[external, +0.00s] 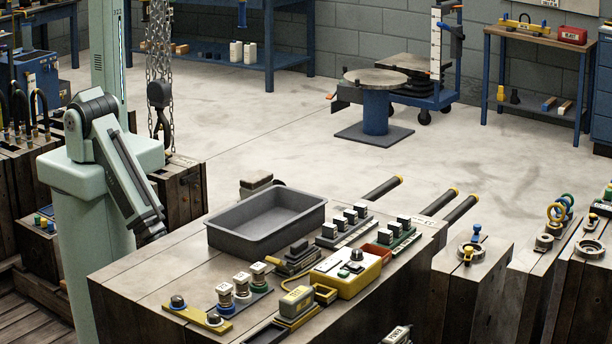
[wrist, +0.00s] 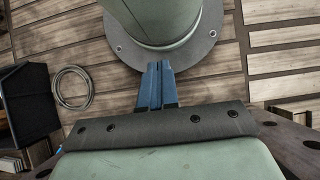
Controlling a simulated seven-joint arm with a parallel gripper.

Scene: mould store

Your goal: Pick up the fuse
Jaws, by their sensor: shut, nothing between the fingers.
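No single item is clearly recognisable as the fuse. Several small parts stand on the wooden bench (external: 140,282) in the external view. Among them are small cylinders with pale bodies (external: 241,286) in a row on a dark strip, which look fuse-like. My gripper (wrist: 158,68) shows in the wrist view with its two blue fingers together and nothing between them. It points at a round pale green foot on the plank floor. In the external view my arm hangs down left of the bench, away from these parts, and its fingers cannot be made out.
An empty grey tray (external: 267,240) sits at the bench's back left. A yellow box (external: 346,274), a yellow strip (external: 198,318) and rows of dark blocks (external: 345,226) crowd the right and front. A chain hoist (external: 160,95) hangs behind my arm. The bench's left part is clear.

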